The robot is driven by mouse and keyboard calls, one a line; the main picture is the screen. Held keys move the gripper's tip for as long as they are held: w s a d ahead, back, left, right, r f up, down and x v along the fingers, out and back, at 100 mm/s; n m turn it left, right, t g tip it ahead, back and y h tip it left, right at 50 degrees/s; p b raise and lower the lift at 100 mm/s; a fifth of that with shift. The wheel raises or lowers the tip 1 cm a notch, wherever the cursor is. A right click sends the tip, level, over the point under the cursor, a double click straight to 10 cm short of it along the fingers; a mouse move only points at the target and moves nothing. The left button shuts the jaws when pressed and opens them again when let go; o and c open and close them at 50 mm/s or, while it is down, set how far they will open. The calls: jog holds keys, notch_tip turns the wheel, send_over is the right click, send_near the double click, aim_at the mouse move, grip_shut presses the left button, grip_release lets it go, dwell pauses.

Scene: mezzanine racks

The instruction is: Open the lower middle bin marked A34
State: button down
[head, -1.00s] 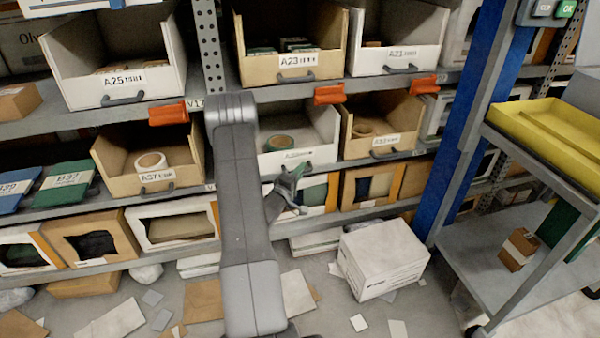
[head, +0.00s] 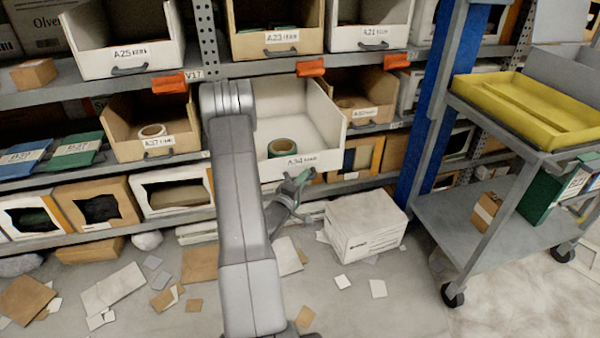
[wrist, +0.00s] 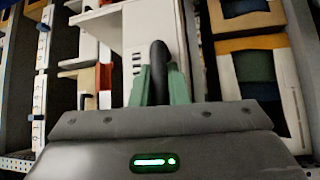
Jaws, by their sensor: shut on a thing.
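The white bin marked A34 (head: 325,159) is in the lower row, right of my arm in the head view. It sticks out well past the bins beside it, and a green tape roll (head: 281,148) lies inside. My gripper (head: 300,181) is at the bin's front, below the label. In the wrist view, the green fingertips (wrist: 159,86) are shut on the bin's dark handle (wrist: 159,62). The white bin front (wrist: 146,30) shows behind the handle. My arm hides the bin's left side in the head view.
Bin A37 (head: 152,112) is to the left and a cardboard bin (head: 362,100) to the right. A white box (head: 365,228) and scattered cardboard lie on the floor below. A grey cart (head: 480,205) with a yellow tray (head: 530,108) stands at the right.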

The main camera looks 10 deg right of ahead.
jog(key=shift+s+d+b, duration=0.1)
jog(key=shift+s+b, duration=0.25)
jog(key=shift+s, duration=2.5)
jog(key=c, duration=1.4)
grip_release()
jog(key=p+v, duration=0.1)
jog(key=v, duration=1.2)
jog(key=shift+s+a+p, duration=0.25)
jog(key=shift+s+p, duration=0.05)
jog(key=shift+p, duration=0.05)
jog(key=shift+f, duration=0.1)
jog(key=b+x, duration=0.1)
jog(key=x, duration=1.3)
jog(key=shift+b, duration=0.3)
jog(key=shift+a, duration=0.1)
